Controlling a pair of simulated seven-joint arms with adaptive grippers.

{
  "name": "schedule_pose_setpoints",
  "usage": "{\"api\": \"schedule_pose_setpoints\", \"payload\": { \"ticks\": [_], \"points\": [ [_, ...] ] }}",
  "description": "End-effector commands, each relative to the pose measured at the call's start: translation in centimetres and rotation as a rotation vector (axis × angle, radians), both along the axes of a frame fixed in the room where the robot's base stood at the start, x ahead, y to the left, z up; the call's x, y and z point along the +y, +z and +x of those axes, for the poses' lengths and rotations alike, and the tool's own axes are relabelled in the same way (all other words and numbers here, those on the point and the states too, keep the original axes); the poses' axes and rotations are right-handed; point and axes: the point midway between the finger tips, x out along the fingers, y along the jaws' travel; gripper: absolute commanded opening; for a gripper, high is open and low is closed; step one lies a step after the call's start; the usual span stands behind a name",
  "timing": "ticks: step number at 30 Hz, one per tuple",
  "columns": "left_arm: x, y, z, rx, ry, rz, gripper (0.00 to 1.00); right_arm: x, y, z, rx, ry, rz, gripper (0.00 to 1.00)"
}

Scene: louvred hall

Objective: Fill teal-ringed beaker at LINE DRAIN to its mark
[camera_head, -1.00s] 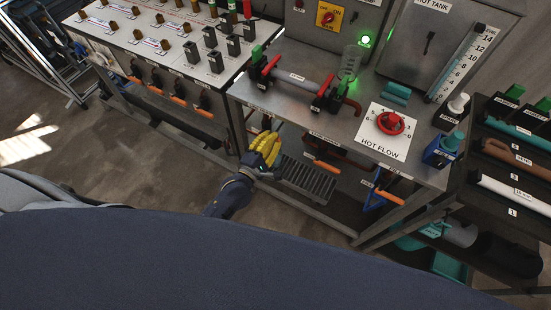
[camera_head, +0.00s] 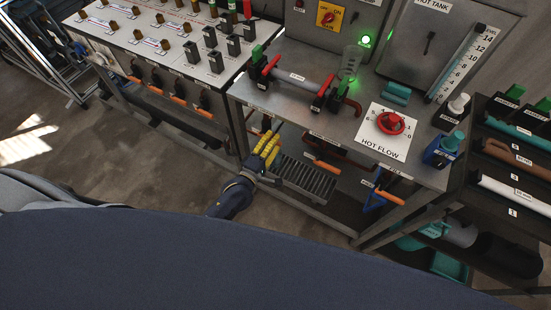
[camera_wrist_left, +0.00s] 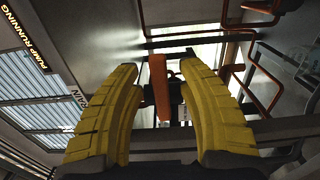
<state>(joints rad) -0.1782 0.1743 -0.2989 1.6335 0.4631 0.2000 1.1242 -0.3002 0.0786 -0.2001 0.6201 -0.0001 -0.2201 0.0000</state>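My left gripper (camera_head: 268,149) has yellow fingers and is at the front edge of the steel bench (camera_head: 300,118), below its top. In the left wrist view, its fingers (camera_wrist_left: 160,110) are spread apart with an orange handle (camera_wrist_left: 159,85) visible in the gap, apparently beyond them. I cannot tell whether they touch it. A clear beaker (camera_head: 350,62) stands on the bench near the green lamp; no teal ring is clear on it. A partly hidden label ending in "AIN" (camera_wrist_left: 78,98) shows beside the left finger. My right gripper is not in view.
A red HOT FLOW knob (camera_head: 390,123) and a grey pipe between valves (camera_head: 297,77) are on the bench. Another orange handle (camera_head: 322,164) and a grating (camera_head: 305,178) are below. A rack of pipes (camera_head: 515,160) stands at right. Open floor lies left.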

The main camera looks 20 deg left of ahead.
Motion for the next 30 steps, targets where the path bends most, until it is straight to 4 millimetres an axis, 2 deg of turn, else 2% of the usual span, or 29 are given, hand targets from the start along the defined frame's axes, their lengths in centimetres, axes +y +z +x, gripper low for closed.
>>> {"api": "schedule_pose_setpoints", "payload": {
  "ticks": [8,24,30],
  "points": [
    [0.0,-0.1,-0.6,0.002,-0.001,-0.001,0.38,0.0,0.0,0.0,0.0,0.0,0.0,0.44],
    [1.3,-0.1,-5.7,0.003,-0.002,-0.002,0.38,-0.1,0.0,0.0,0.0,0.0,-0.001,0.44],
    [1.5,0.0,-6.7,0.002,-0.002,-0.004,0.38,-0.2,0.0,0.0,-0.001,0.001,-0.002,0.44]
  ]
}}
